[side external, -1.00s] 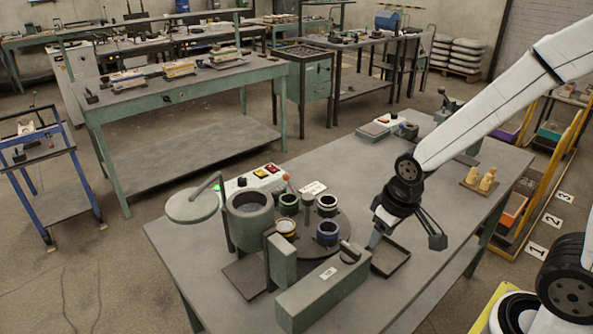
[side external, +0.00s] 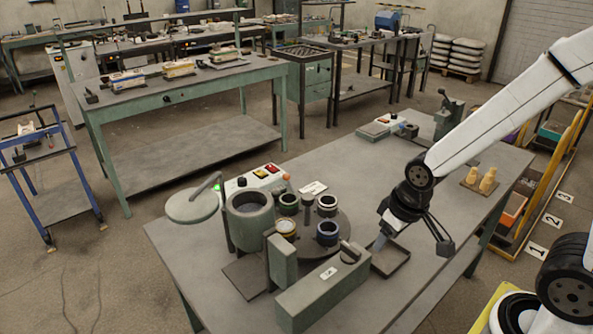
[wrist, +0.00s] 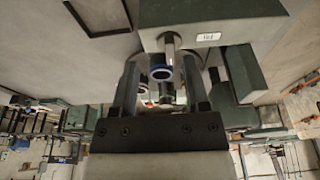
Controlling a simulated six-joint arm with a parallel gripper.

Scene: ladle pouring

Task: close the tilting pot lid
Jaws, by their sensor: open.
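The pot (side external: 250,225) is a grey-green cylinder on the near bench, open at the top. Its round lid (side external: 190,206) lies out to the left of the pot mouth, leaving the mouth uncovered. A small green glow shows at the lid's right edge. My gripper (side external: 378,243) is right of the pot, over the dark square tray, well apart from pot and lid. In the wrist view my gripper (wrist: 160,85) has its two fingers spread with nothing held. The lid cannot be made out in the wrist view.
Several ringed cups (side external: 327,205) stand on a round plate right of the pot. A long labelled block (side external: 322,290) and the tray (side external: 404,262) lie in front. A control box (side external: 258,180) stands behind the pot. The bench behind the cups is mostly clear.

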